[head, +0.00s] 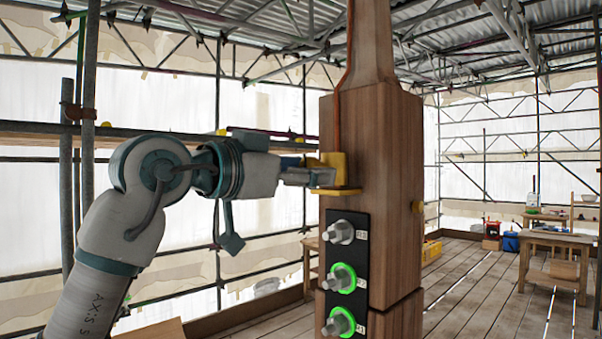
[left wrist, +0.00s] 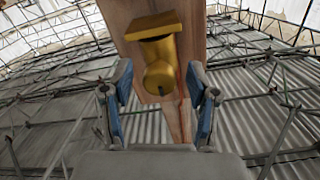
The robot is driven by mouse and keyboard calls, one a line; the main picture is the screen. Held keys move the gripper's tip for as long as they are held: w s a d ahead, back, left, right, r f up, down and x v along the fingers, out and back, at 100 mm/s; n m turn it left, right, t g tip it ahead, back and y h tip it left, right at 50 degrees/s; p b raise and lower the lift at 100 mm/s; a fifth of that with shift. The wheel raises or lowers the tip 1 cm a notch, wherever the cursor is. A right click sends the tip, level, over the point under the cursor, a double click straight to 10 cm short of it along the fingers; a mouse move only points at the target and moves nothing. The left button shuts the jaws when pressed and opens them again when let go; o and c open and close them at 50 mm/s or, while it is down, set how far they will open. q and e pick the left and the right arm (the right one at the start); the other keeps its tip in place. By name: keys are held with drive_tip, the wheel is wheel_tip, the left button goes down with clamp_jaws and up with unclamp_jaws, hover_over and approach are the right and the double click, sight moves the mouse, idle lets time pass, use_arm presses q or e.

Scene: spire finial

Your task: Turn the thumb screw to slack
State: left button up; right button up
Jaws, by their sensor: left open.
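A gold fitting (head: 345,168) is fixed high on the left face of a wooden post (head: 380,130). In the left wrist view it shows as a flat-ended block with a rounded gold knob (left wrist: 160,78), which seems to be the thumb screw. My left gripper (head: 312,177) reaches the fitting from the left. In the left wrist view its two blue-grey fingers stand open on either side of the knob, with gaps visible on both sides. The head view does not clearly show the knob, as the fingers overlap it. My right gripper is not in view.
A black panel (head: 352,240) on the post below holds three grey bolts, the lower two ringed in green. An orange cable (head: 342,85) runs down the post. Scaffold rails (head: 90,130) stand behind my arm. A wooden workbench (head: 556,258) stands at right, with clear plank floor before it.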

use_arm(q)
drive_tip(key=v, duration=1.2)
drive_tip(key=shift+w, duration=0.2)
